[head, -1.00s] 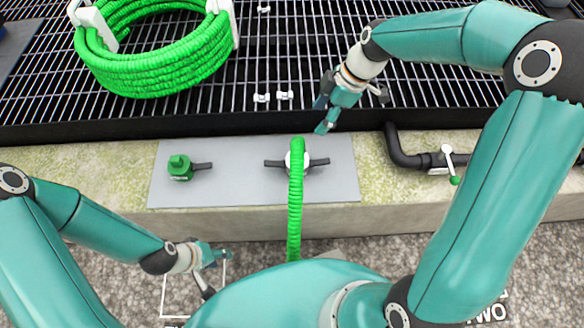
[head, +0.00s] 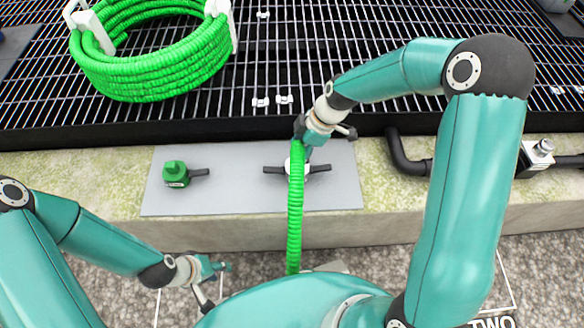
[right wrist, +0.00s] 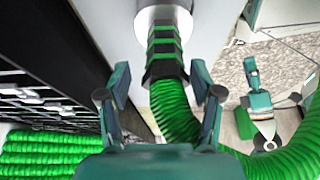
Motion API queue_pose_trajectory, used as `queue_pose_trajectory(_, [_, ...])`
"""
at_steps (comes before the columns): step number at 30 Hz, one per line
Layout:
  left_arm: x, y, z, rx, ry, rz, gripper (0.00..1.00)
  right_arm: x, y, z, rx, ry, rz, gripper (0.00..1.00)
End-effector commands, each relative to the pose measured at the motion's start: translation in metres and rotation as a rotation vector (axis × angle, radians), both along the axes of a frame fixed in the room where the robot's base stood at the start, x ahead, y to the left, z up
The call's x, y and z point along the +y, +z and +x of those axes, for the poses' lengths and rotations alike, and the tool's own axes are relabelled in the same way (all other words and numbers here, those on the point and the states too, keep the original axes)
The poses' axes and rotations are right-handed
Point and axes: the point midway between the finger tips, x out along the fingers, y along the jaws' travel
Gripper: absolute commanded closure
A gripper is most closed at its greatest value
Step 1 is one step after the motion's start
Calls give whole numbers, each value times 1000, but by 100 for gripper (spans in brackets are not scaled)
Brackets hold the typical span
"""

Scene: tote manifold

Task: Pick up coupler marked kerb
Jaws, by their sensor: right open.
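A green ribbed hose (head: 295,215) ends at a green coupler with dark bands (right wrist: 163,55), seated on a white round port (head: 297,163) in the grey plate (head: 235,195). No kerb marking is legible. My right gripper (head: 305,140) is at the hose's top end, partly hiding it. In the right wrist view my right gripper (right wrist: 160,80) is open, with one finger on each side of the coupler's lower part and gaps showing. My left gripper (head: 218,278) is open and empty, low at the left over the gravel. It also shows in the right wrist view (right wrist: 256,90).
A green capped fitting (head: 175,174) with a dark lever stands at the plate's left. A coiled green hose (head: 150,60) lies on the black grating (head: 340,30). A black pipe (head: 400,155) runs along the right of the concrete ledge (head: 110,190).

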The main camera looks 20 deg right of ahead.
Motion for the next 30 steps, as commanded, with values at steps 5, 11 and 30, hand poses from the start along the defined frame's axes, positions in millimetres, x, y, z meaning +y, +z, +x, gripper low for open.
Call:
queue_pose_trajectory(5, [0, -11, 0, 0, 0, 0, 60, 10, -26, 1, 1, -1, 0, 35])
queue_pose_trajectory(11, [0, -11, 0, 0, 0, 0, 60, 12, -29, 2, 0, -1, 0, 35])
queue_pose_trajectory(30, [0, -10, 0, 0, 0, 0, 60, 13, -28, 3, -2, 0, 0, 100])
